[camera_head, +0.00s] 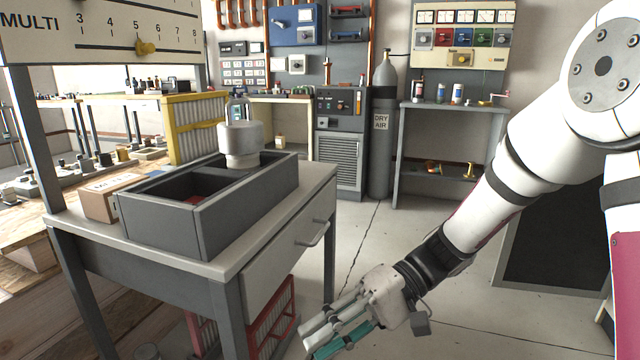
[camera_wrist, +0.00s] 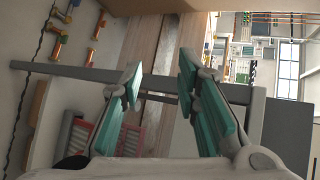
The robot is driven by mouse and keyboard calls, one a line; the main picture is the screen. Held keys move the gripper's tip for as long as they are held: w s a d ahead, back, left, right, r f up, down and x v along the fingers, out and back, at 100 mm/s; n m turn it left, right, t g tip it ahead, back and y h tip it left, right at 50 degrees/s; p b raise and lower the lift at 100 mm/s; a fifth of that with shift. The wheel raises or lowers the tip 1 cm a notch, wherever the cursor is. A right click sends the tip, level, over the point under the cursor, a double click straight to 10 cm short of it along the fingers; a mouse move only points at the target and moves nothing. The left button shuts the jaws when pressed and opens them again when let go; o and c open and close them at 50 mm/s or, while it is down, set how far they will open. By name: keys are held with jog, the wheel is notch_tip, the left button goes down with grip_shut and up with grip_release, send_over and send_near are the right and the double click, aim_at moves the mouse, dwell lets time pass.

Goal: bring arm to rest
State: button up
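My arm (camera_head: 476,222) reaches from the upper right down to the lower middle of the head view. My gripper (camera_head: 322,338) hangs low beside the right front of the grey table, below the level of its top. In the wrist view my gripper (camera_wrist: 160,85) shows two teal-padded fingers well apart, with nothing between them. A grey table leg or rail crosses the view beyond the fingers.
The grey table (camera_head: 262,212) carries a dark two-compartment bin (camera_head: 165,232), with a white cylindrical object (camera_head: 241,138) at its back compartment, and a cardboard box (camera_head: 98,205). Red crates (camera_head: 270,322) sit beneath. A gas cylinder (camera_head: 383,135) and workbench (camera_head: 440,107) stand behind. Middle floor is clear.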

jog(key=s+d+r+m+t+h, duration=0.25)
jog(key=s+d+h, duration=0.35)
jog(key=s+d, duration=0.4)
jog(key=s+d+r+m+t+h, duration=0.2)
jog(key=s+d+r+t+h, duration=0.3)
jog(key=s+d, duration=0.6)
notch_tip(320, 180, up, 39)
jog(key=s+a+t+h+p, duration=0.1)
jog(key=a+t+p, duration=0.1)
jog(key=p, duration=3.6)
jog(key=shift+s+a+n+p, duration=0.2)
jog(key=shift+a+n+p, duration=0.15)
jog(key=shift+n, duration=0.1)
